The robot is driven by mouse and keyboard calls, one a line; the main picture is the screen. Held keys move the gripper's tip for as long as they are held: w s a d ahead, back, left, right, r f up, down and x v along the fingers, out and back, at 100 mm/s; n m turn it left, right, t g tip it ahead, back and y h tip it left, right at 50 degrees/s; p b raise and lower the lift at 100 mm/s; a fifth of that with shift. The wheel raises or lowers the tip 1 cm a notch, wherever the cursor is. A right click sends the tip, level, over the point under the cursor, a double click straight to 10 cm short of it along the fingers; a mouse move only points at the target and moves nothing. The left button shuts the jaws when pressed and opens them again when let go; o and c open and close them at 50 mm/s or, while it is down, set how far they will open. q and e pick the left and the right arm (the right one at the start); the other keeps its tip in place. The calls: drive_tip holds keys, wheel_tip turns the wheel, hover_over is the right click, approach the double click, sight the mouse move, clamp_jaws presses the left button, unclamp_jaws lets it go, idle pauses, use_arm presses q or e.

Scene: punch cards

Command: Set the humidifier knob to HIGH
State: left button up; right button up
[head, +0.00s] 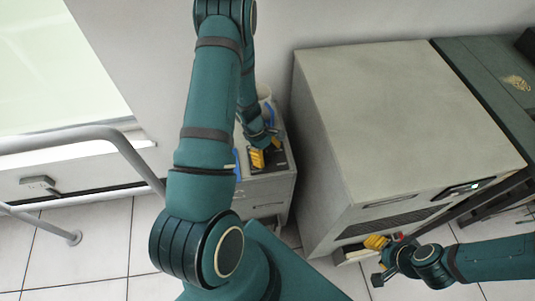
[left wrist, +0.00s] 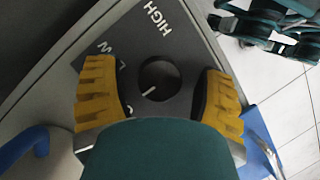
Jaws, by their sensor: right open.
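The humidifier knob (left wrist: 159,79) is a round dark dial with a short white pointer mark, in the left wrist view. Its dark panel (left wrist: 190,55) carries the word HIGH at the top, LOW at the left and a mostly hidden label at lower left. The pointer faces lower left, towards that hidden label. My left gripper (left wrist: 160,98) is open, one yellow finger on each side of the knob, with gaps visible. In the head view my left gripper (head: 264,155) is over the panel on a small cabinet. My right gripper (head: 380,246) is open in front of the large grey cabinet.
The large grey cabinet (head: 400,100) stands right of the small cabinet (head: 268,185). A pale cup-like object (head: 264,92) is behind my left gripper. A grey metal rail (head: 75,140) is at left.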

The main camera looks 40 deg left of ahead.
use_arm(q)
drive_tip(key=c, duration=1)
drive_tip(key=shift+m, duration=0.3)
drive_tip(key=m+g+p, duration=0.1)
drive_tip(key=m, duration=0.1)
drive_tip(key=shift+m, duration=0.4)
drive_tip(key=m+g, duration=0.2)
drive_tip(key=m, duration=0.2)
drive_tip(key=shift+d+y, duration=0.1)
drive_tip(key=shift+y, duration=0.2)
drive_tip(key=m+g+y, duration=0.1)
drive_tip(key=m, duration=0.3)
drive_tip(key=shift+s, duration=0.1)
drive_tip(key=m, duration=0.2)
drive_tip(key=m+g+y, duration=0.1)
drive_tip(key=m, duration=0.1)
drive_tip(key=shift+m+y, duration=0.3)
drive_tip(key=m+y, duration=0.1)
drive_tip(key=m, duration=0.2)
drive_tip(key=shift+m, duration=0.3)
drive_tip(key=shift+s+m+y, duration=0.1)
drive_tip(key=shift+m+y, duration=0.9)
drive_tip(key=shift+m, duration=1.1)
